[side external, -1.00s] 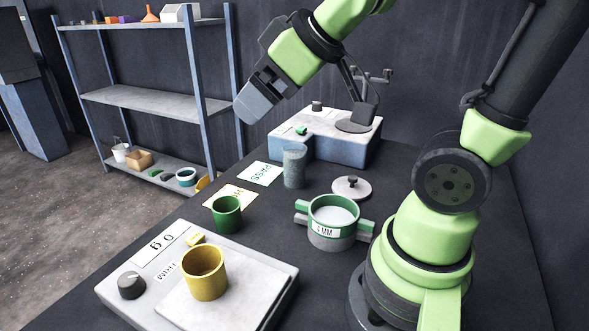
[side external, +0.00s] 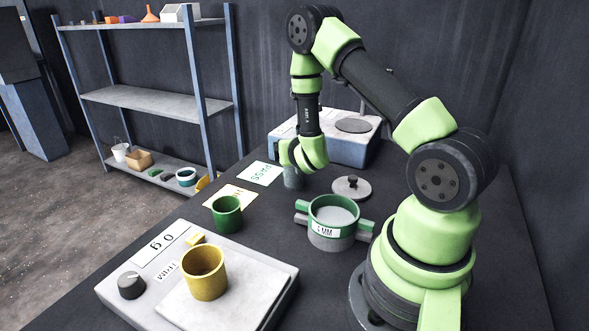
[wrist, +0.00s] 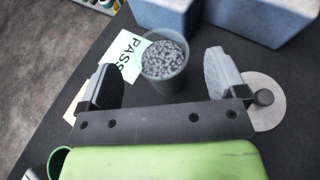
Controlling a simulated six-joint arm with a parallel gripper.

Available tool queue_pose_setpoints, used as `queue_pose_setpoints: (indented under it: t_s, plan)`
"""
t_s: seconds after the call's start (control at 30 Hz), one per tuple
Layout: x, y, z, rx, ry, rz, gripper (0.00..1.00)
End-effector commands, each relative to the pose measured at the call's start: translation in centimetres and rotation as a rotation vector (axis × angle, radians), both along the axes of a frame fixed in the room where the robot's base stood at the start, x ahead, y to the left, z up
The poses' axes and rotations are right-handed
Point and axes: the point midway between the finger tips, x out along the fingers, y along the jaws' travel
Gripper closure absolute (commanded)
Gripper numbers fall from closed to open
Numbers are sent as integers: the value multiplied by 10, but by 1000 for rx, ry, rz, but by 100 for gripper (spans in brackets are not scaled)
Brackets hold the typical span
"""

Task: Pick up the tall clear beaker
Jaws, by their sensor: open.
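The tall clear beaker (wrist: 164,62) stands upright on the dark bench in the wrist view and holds grey granules. In the side view the beaker (side external: 292,180) is mostly hidden behind my wrist. My gripper (wrist: 163,82) is open, with one finger to the left of the beaker and one to the right. There is a visible gap on both sides and neither finger touches it. The beaker appears slightly ahead of the palm, between the fingertips; its exact depth between them I cannot tell. In the side view the fingers are hidden behind the green wrist.
A PASS card (side external: 260,173) lies left of the beaker. The blue-grey shaker base (side external: 345,145) stands behind. A round lid (side external: 351,189) with a black knob lies to the right, near the right finger. A sieve (side external: 332,220), green cup (side external: 227,214) and yellow cup (side external: 204,272) on a scale are nearer.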

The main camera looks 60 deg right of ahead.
Motion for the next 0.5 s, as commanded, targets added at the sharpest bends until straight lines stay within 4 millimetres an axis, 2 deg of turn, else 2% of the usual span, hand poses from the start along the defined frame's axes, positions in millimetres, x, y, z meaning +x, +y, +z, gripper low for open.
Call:
queue_pose_setpoints:
  t_s: [0.13, 0.37, 0.5]
  plan:
    - [-1, 0, -20, 0, 5, 1, 10]
    - [0, 0, -35, 2, 0, 1, 10]
    - [0, 0, -51, 3, 1, 1, 10]
